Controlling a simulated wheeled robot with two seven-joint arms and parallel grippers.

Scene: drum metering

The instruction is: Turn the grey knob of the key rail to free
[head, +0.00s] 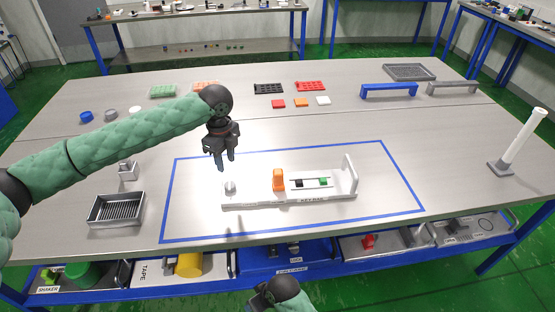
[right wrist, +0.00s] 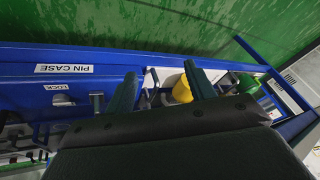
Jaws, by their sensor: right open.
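The key rail (head: 285,203) is a pale bar lying inside the blue outline on the table, with an upright plate at its right end. The small grey knob (head: 230,187) sits at its left end. An orange block (head: 278,180) stands mid-rail, beside a window showing black and green (head: 323,182). My left gripper (head: 224,165) hangs above and just behind the grey knob, fingers pointing down and apart, with nothing between them. My right gripper (right wrist: 162,80) is open and empty in the right wrist view, over the drawers at the table's front.
A grey slotted tray (head: 115,222) stands left of the outline. A white post (head: 520,140) stands at the right. Blue (head: 390,91) and grey handles, a mesh tray (head: 409,72) and coloured blocks lie at the back. Open drawers run below the front edge. The outlined area is otherwise clear.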

